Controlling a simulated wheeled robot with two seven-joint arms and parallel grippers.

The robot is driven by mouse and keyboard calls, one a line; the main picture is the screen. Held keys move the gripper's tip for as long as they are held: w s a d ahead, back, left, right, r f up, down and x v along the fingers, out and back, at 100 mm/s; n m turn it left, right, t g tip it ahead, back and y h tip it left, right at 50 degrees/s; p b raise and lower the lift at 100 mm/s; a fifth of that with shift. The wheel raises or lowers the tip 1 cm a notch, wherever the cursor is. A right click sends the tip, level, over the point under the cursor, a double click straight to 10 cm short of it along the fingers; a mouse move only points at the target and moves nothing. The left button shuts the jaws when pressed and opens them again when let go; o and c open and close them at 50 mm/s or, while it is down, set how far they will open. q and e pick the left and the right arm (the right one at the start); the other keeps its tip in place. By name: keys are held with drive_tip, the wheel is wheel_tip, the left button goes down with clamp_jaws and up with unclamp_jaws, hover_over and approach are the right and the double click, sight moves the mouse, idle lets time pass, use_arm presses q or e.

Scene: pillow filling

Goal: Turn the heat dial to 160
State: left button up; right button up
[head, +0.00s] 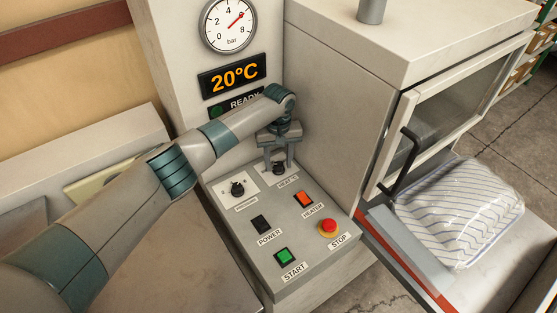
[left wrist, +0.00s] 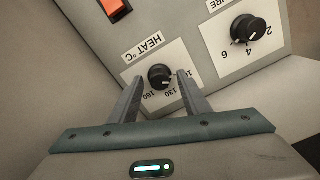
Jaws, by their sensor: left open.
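The black heat dial (head: 278,168) sits on the sloped control panel under my left gripper (head: 278,150). In the left wrist view the heat dial (left wrist: 159,76) is on a white plate labelled HEAT °C, with 130 and 160 legible, upside down. My left gripper (left wrist: 158,78) is open, with one finger on each side of the dial. I cannot tell whether the fingers touch it. The dial's exact pointer setting is too small to read surely. The orange display (head: 234,76) reads 20°C. My right gripper is not in view.
Close by are the pressure dial (head: 237,189), black power switch (head: 262,224), orange heater switch (head: 304,200), red stop button (head: 328,228) and green start button (head: 284,257). A cabinet (head: 335,100) rises just right of the heat dial. A striped pillow (head: 460,210) lies at right.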

use_arm(q)
drive_tip(key=c, duration=1)
drive_tip(key=shift+c, duration=0.2)
